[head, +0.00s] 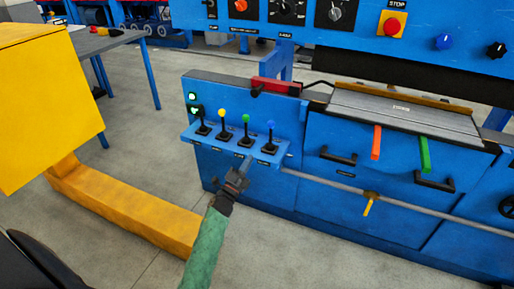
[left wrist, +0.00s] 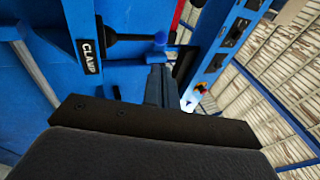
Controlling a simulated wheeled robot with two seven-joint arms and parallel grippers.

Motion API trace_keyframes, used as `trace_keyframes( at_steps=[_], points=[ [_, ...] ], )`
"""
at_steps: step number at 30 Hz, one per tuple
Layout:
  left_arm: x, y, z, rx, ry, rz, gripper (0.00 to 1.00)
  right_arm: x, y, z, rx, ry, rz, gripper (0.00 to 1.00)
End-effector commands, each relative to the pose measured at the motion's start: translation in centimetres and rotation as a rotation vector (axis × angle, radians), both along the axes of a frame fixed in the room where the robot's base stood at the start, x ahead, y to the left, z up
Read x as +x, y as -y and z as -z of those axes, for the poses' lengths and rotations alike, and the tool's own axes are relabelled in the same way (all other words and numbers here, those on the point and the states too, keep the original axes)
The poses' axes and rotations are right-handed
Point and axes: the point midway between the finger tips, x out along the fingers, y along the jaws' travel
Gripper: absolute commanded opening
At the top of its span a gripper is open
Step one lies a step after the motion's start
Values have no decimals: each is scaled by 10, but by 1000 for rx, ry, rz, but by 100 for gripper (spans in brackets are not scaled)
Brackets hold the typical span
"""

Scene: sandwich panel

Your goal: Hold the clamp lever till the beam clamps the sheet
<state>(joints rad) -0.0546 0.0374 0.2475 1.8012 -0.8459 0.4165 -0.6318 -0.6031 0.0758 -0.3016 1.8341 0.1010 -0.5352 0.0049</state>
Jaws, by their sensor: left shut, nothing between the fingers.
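The clamp lever (head: 270,137) is the rightmost of several small levers on a blue shelf (head: 187,135) and has a blue knob. In the left wrist view its black stem and blue knob (left wrist: 160,39) stand beside a label reading CLAMP (left wrist: 88,57). My left gripper (head: 245,165) is at the shelf's front edge, below and left of the clamp lever. Its grey fingers (left wrist: 160,87) are shut and empty, apart from the knob. A grey ribbed panel (head: 400,107) lies on the machine top at right; I cannot tell sheet from beam there. My right gripper is out of view.
Levers with black, yellow (head: 222,120) and green (head: 246,125) knobs stand left of the clamp lever. A grey rail (head: 340,188) runs along the machine front. A yellow box and arm (head: 120,205) stand at left. Open floor lies in front.

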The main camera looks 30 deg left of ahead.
Motion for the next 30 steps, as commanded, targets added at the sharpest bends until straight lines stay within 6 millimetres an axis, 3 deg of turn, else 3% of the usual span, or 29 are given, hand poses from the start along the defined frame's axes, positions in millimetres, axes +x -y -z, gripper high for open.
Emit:
trace_keyframes(
  at_steps=[18,24,30],
  points=[
    [92,11,-44,0,2,0,0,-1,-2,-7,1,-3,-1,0],
    [112,13,-52,0,0,-1,0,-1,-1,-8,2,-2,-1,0],
    [119,14,-56,-1,1,0,0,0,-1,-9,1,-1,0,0]
  ],
)
